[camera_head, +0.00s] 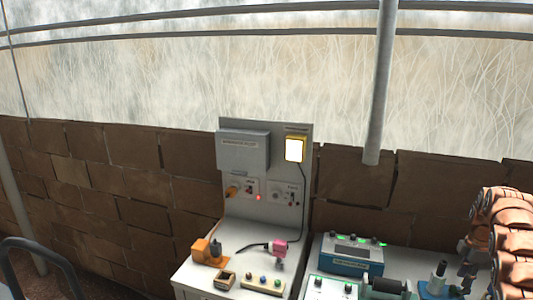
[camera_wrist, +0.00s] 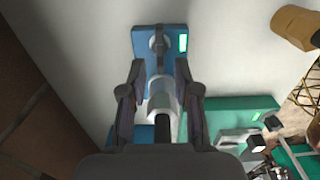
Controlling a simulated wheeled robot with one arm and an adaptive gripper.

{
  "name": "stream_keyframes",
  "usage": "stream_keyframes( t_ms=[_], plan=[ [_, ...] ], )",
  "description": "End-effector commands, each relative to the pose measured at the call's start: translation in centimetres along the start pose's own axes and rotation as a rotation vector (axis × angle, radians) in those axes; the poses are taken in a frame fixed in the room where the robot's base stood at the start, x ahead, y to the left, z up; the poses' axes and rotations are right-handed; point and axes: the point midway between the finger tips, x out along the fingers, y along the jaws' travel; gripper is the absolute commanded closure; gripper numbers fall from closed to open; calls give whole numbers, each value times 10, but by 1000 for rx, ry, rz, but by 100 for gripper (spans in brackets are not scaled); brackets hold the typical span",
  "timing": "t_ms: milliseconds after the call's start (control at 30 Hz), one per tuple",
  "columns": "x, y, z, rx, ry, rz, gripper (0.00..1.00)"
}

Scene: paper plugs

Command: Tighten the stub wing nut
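My gripper (camera_wrist: 161,68) is open in the wrist view, its two dark fingers spread to either side of a pale grey cylindrical part (camera_wrist: 161,100). I cannot tell whether the fingers touch it. I cannot clearly make out the stub wing nut; the fingers and gripper body hide part of this area.
A green unit (camera_wrist: 240,112) lies right of the fingers. In the head view, a blue console (camera_head: 345,266), a dark cylinder (camera_head: 388,285) and a small blue stand (camera_head: 437,281) occupy the right bench. The left bench holds an orange block (camera_head: 206,250) and a pink part (camera_head: 279,247).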

Motion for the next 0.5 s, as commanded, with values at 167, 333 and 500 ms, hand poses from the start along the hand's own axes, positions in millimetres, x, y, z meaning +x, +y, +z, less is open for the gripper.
stream_keyframes(
  t_ms=[167, 333, 500],
  plan=[
    [1, 0, 0, 1, 0, 1, 69],
    [6, 0, 0, 1, 0, 0, 69],
    [13, 0, 0, 2, 0, -1, 69]
  ],
)
